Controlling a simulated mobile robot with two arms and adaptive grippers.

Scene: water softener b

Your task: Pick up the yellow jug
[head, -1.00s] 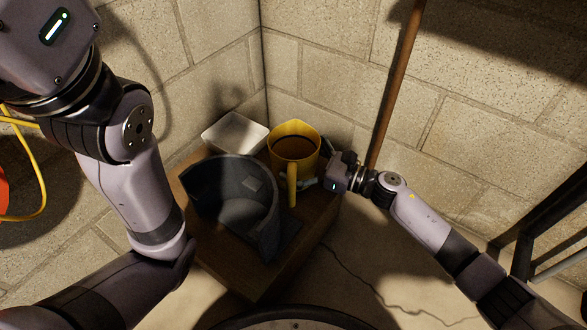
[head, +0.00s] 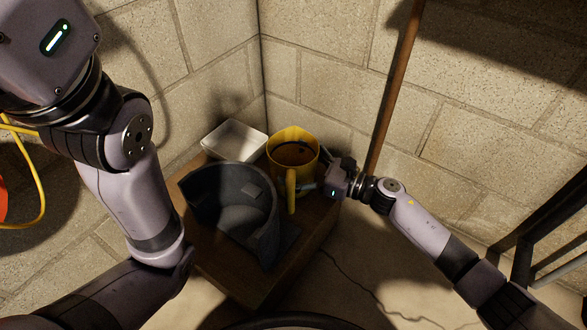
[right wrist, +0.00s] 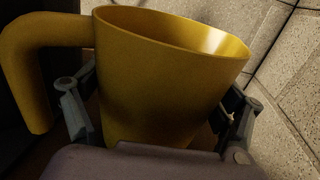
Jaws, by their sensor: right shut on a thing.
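The yellow jug (head: 294,150) stands upright in the head view, near the back right of a wooden box top, with its handle (head: 291,188) toward me. Its inside looks dark. My right gripper (head: 312,176) reaches it from the right and is shut on its body. In the right wrist view the jug (right wrist: 165,75) lies between the two fingers, with one finger on each side, and the handle is at the left. I cannot tell whether the jug's base is off the box top. The jaws of my left gripper are out of view.
A dark grey curved shell (head: 236,205) stands left of the jug on the wooden box (head: 262,287). A white tray (head: 234,143) is behind it. Block walls (head: 330,80) close in at the back. A brown pole (head: 393,95) leans behind my right gripper.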

